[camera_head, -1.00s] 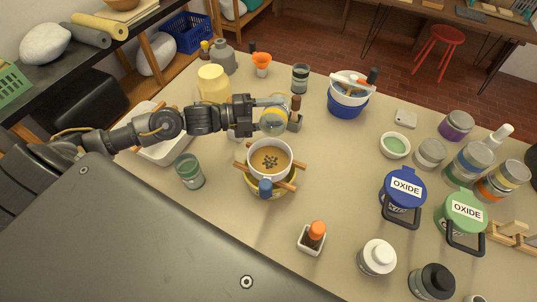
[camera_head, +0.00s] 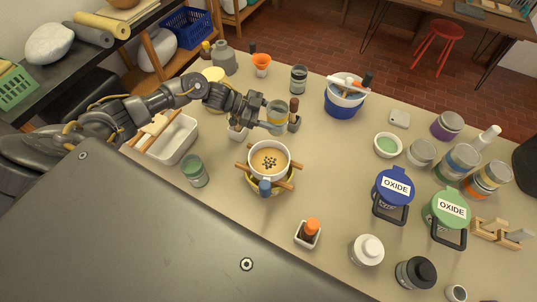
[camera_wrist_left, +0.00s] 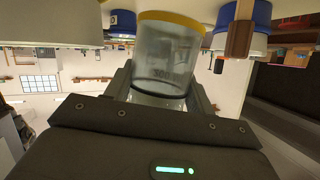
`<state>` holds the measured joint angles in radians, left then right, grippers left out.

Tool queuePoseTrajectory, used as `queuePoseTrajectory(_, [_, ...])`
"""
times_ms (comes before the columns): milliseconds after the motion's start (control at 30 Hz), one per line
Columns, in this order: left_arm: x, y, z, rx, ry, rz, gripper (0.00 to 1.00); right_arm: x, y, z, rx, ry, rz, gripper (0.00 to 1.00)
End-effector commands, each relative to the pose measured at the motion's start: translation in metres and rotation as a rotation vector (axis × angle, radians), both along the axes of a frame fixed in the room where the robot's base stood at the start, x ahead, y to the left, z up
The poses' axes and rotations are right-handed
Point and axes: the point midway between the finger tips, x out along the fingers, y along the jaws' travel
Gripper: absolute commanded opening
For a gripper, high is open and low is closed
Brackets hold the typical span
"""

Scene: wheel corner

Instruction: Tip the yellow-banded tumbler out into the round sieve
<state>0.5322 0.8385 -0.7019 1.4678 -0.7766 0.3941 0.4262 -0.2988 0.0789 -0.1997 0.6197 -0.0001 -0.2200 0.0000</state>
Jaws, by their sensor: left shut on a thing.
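The yellow-banded tumbler (camera_head: 278,113) is held by my left gripper (camera_head: 270,122) above the table, behind the sieve and apart from it. In the left wrist view the clear tumbler (camera_wrist_left: 165,55) stands between the fingers, its yellow band at the picture's top, and no contents show in it. The round sieve (camera_head: 252,165) has a white rim and a blue grip at its front. It rests on wooden sticks over a yellow bowl (camera_head: 287,188). Several dark bits lie in the middle of its tan mesh. My right gripper is not in view.
A brush-like tool in a grey holder (camera_head: 294,122) stands close right of the tumbler.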

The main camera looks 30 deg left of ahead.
Motion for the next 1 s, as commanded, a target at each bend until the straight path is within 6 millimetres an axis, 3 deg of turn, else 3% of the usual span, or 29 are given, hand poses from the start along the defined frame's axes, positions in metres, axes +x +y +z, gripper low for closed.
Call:
queuePoseTrajectory(467, [0.0, 0.0, 0.003, 0.001, -0.006, 0.001, 0.24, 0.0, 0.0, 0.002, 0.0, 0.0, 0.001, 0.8])
queuePoseTrajectory(1000, [0.0, 0.0, 0.061, 0.002, -0.006, 0.001, 0.24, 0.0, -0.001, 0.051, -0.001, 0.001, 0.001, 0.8])
